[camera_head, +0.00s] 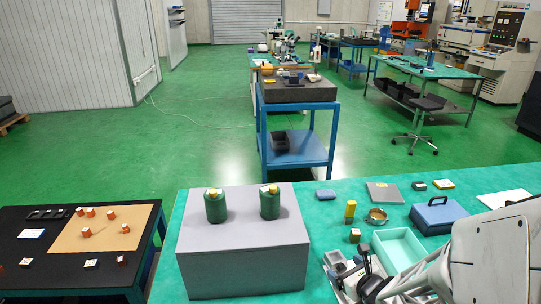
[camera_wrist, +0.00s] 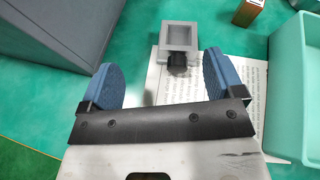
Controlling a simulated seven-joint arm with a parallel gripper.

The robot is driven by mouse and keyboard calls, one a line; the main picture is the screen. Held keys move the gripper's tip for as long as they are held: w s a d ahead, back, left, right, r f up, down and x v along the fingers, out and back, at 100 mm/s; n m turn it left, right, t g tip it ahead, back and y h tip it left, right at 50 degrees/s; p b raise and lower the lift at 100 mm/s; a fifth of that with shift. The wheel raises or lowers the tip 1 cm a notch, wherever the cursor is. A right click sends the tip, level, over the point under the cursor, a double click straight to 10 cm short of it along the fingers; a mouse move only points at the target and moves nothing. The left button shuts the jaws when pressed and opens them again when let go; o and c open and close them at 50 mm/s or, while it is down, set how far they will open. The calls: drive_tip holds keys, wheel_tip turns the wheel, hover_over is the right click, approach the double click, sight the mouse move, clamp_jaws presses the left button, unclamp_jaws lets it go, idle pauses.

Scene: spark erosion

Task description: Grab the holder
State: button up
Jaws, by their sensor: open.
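In the wrist view, a grey square holder (camera_wrist: 178,37) with an open recess and a black round stub lies ahead of my gripper (camera_wrist: 160,75). It sits at the upper edge of a printed paper sheet (camera_wrist: 182,82). My gripper is open, with two blue padded fingers spread wide and nothing between them. The holder is beyond the fingertips, a little right of the middle of the gap, with no contact visible. In the head view my arm comes in from the right, and the gripper area at the table's front is crowded, so the holder is hard to make out there.
A mint-green tray (camera_wrist: 287,90) stands close to the right finger. A large grey block (camera_wrist: 55,40) stands to the left and carries two green bottles (camera_head: 215,205) in the head view. A small brown block (camera_wrist: 248,12) is beyond the holder.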

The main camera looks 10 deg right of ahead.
sight(338, 261)
drive_tip(key=d+f+m, duration=0.1)
drive_tip(key=f+m+h, duration=0.1)
drive_tip(key=m, duration=0.1)
drive_tip(key=shift+w+d, duration=0.2)
drive_tip(key=shift+d, duration=0.15)
drive_tip(key=shift+x, duration=1.3)
drive_tip(key=shift+x, duration=2.6)
drive_tip(key=shift+d, duration=0.1)
drive_tip(key=c, duration=1)
